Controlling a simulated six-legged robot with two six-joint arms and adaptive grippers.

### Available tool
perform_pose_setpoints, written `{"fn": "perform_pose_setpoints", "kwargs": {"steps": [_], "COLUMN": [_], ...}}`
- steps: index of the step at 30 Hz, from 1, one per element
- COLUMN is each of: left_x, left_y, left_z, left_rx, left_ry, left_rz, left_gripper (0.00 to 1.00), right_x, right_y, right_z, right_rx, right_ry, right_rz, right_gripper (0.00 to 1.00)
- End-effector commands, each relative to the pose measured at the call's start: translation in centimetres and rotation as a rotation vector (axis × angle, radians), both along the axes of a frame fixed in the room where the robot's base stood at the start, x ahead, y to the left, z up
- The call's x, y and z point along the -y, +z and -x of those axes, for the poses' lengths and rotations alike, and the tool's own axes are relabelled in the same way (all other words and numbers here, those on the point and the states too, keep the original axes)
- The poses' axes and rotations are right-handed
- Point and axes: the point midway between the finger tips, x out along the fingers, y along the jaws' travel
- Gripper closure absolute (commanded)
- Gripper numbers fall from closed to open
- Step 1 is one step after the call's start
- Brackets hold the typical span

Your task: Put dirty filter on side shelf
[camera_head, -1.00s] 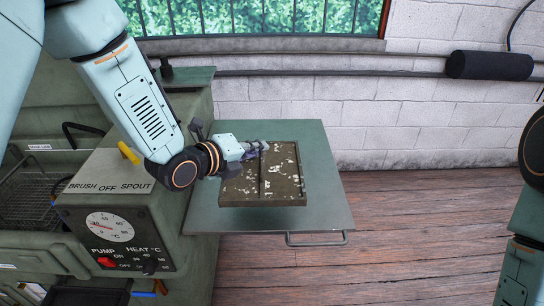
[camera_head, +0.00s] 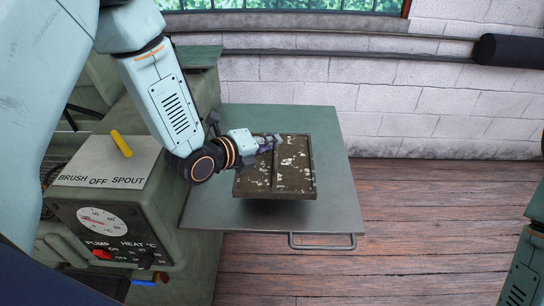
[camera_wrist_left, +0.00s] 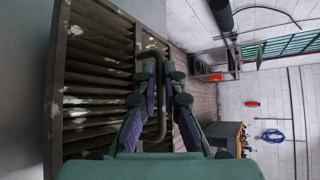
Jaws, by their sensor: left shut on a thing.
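The dirty filter (camera_head: 292,177) is a brown, grimy slatted panel with pale flaking patches. It lies roughly flat over the grey-green side shelf (camera_head: 335,215), inside the shelf's outline. A dark shadow shows under its near edge; I cannot tell for sure whether it touches the shelf. My left gripper (camera_head: 270,144) comes in from the left at the filter's far left part. In the left wrist view the filter's slats (camera_wrist_left: 95,85) fill the left side, and my left gripper (camera_wrist_left: 163,85) is shut on its looped handle (camera_wrist_left: 158,45). My right gripper is out of view.
The washer's control box (camera_head: 105,215), with dial and switches, stands left of the shelf. A yellow piece (camera_head: 121,144) sits on its top. A rail handle (camera_head: 322,243) runs along the shelf's front. The wall (camera_head: 430,110) is behind; open wooden floor (camera_head: 430,220) lies to the right.

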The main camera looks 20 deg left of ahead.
Motion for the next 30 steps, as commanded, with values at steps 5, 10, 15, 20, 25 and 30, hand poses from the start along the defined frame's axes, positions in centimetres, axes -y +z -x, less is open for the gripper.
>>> {"fn": "perform_pose_setpoints", "kwargs": {"steps": [5, 10, 15, 20, 25, 30], "left_x": [0.1, 0.1, 0.1, 0.1, 0.1, 0.0], "left_y": [-1.6, -4.2, -5.2, -5.1, -5.4, -5.5], "left_z": [0.0, -0.1, -0.3, -0.4, -0.4, -0.4], "left_rx": [0.001, 0.0, 0.004, 0.004, 0.004, 0.002], "left_ry": [-0.001, -0.001, -0.001, -0.001, -0.001, 0.0], "left_rz": [0.0, -0.001, 0.0, 0.0, 0.0, 0.0], "left_gripper": [1.0, 1.0, 1.0, 1.0, 1.0, 0.81], "right_x": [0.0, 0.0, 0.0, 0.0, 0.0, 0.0], "right_y": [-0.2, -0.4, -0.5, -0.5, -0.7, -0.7], "right_z": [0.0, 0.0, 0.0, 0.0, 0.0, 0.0], "right_rx": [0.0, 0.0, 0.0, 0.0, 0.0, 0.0], "right_ry": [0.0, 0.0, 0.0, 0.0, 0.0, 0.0], "right_rz": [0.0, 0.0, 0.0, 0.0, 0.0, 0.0], "right_gripper": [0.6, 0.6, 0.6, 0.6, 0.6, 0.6]}}
